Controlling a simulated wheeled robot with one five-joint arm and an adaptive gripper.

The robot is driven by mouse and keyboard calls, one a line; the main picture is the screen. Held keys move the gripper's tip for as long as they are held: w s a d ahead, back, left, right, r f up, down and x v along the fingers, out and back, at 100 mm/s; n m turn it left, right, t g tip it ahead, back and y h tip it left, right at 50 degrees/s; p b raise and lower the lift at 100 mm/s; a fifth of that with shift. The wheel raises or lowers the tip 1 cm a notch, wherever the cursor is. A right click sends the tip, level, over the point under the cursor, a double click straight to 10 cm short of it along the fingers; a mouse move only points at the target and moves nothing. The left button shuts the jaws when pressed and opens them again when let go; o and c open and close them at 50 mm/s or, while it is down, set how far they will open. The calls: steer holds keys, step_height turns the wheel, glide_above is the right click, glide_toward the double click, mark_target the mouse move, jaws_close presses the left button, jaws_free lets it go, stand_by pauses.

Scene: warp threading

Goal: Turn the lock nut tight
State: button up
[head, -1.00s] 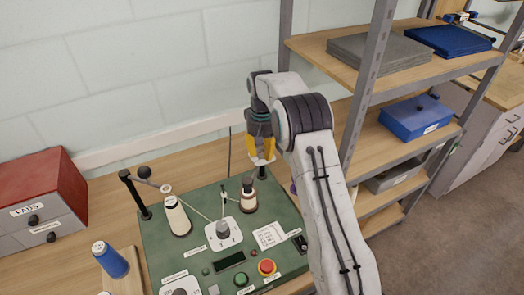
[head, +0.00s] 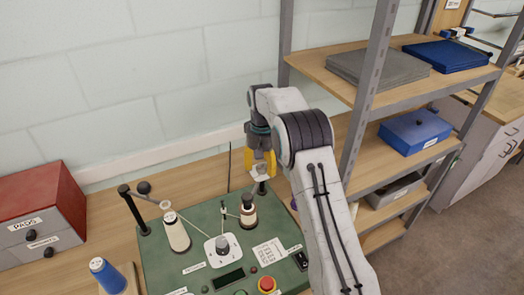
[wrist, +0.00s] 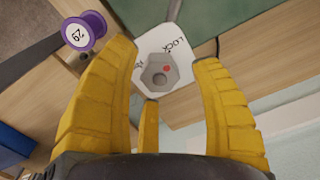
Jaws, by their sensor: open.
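No finger visibly touches the nut. In the head view my gripper (head: 261,165) points down over the back right of the green panel (head: 160,262), by a black post. The nut cannot be made out there.
A purple spool (wrist: 84,32) marked 29 lies near the left finger in the wrist view. Thread cones (head: 176,236) and (head: 248,212), a dial (head: 222,245) and a red button (head: 267,284) are on the panel. A shelf unit (head: 368,95) stands close at the right.

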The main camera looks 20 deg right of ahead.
mark_target(262, 167)
step_height(262, 167, up, 11)
stand_by(0.5)
steer(key=shift+s+r, duration=0.1)
steer(key=shift+r, duration=0.05)
stand_by(0.4)
steer(key=s+r+t+b, duration=0.1)
steer(key=s+r, duration=0.4)
steer(key=s, duration=0.4)
steer(key=s+r+t+b, duration=0.15)
steer(key=s+r, duration=0.25)
steer(key=s, duration=0.4)
steer(key=s+f+t, duration=0.1)
steer(key=s+f, duration=0.3)
steer(key=s, duration=0.5)
steer(key=s+f+n+t, duration=0.1)
steer(key=s+f, duration=0.3)
steer(key=s, duration=0.6)
steer(key=shift+s+f+b, duration=0.2)
steer(key=shift+f+b, duration=0.05)
steer(key=shift+b, duration=0.1)
